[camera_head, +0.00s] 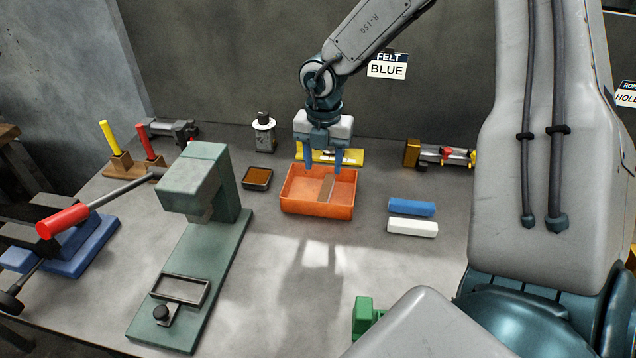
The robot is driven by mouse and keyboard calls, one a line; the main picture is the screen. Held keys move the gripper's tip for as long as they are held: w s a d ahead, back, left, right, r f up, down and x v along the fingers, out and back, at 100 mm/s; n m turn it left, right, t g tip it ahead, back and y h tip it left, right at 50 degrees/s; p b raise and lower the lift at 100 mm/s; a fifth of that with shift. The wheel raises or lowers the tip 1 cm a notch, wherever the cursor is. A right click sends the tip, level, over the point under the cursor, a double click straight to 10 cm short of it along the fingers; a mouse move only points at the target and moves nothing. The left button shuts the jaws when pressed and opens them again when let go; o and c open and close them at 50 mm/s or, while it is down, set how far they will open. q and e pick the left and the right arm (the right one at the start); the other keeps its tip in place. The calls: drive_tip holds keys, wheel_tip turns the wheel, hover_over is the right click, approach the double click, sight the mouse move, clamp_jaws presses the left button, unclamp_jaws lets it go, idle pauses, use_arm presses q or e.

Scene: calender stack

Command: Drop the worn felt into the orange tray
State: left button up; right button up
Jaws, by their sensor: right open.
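The orange tray (314,210) sits on the grey table near the middle of the head view. My right gripper (323,165) points down over the back part of the tray. My left gripper does not show.
A blue felt roll (411,207) and a white one (412,227) lie right of the tray. A small dark tray (257,178) is at its left. A green press (206,208) stands at front left. A yellow holder (349,157) lies behind. A sign (387,66) reads FELT BLUE.

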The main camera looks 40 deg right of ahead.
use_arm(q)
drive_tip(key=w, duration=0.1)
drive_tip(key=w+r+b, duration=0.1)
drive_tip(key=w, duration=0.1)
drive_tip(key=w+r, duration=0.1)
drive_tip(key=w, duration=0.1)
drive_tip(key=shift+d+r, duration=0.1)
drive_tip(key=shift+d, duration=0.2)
use_arm(e)
wheel_tip(320, 180, up, 11)
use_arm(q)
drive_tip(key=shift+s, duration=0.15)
use_arm(e)
drive_tip(key=shift+f, duration=0.15)
